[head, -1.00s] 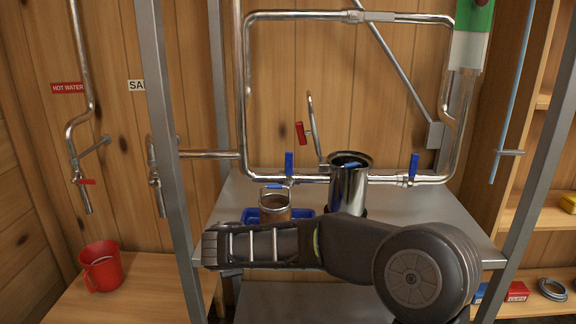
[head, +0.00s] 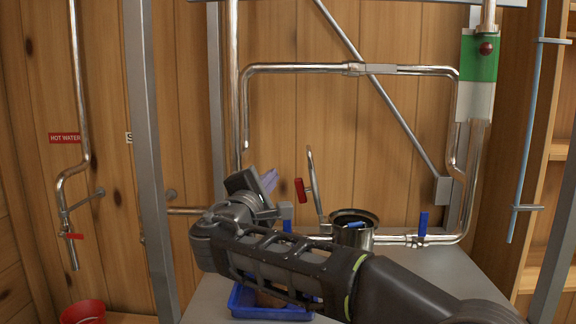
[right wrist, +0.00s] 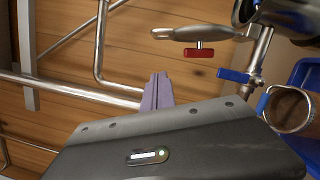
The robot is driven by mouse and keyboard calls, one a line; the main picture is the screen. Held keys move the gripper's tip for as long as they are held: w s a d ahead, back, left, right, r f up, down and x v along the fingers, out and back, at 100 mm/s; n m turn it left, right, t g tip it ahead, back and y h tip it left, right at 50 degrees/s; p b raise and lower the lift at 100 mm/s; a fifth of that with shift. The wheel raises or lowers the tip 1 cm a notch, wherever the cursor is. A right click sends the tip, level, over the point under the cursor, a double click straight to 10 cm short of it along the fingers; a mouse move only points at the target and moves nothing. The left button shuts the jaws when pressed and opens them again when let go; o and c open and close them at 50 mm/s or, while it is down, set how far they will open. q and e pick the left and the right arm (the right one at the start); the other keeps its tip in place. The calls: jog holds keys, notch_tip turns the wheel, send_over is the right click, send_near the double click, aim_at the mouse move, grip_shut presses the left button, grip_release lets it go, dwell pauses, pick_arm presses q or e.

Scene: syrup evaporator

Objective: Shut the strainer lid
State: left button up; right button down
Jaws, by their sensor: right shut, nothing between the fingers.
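The steel strainer pot (head: 352,238) stands on the shelf, its mouth open, with something blue inside. Its lid (head: 312,185) is open, standing upright and seen nearly edge-on at the left side of the mouth, with a red handle (head: 301,191). In the right wrist view the lid (right wrist: 200,33), red handle (right wrist: 200,53) and part of the pot (right wrist: 285,18) show at the top right. My right gripper (head: 268,181) is shut and empty, left of the lid and apart from it. Its purple fingers also show in the right wrist view (right wrist: 157,88). My left gripper is out of view.
A blue tray (head: 240,300) lies left of the pot, partly hidden by my right arm. A steel cup-like part (right wrist: 290,108) is at the tray. Steel pipes (head: 410,70) with a blue-handled valve (head: 422,222) run behind and right. A grey post (head: 147,150) stands left.

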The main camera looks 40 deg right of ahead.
aim_at(314, 179)
jog(key=w+d+r+p, duration=0.2)
jog(key=w+d+p, duration=0.1)
jog(key=d, duration=0.7)
jog(key=shift+w+d+r, duration=0.2)
jog(key=shift+w+r, duration=0.05)
jog(key=shift+w, duration=0.3)
jog(key=shift+s+d, duration=0.1)
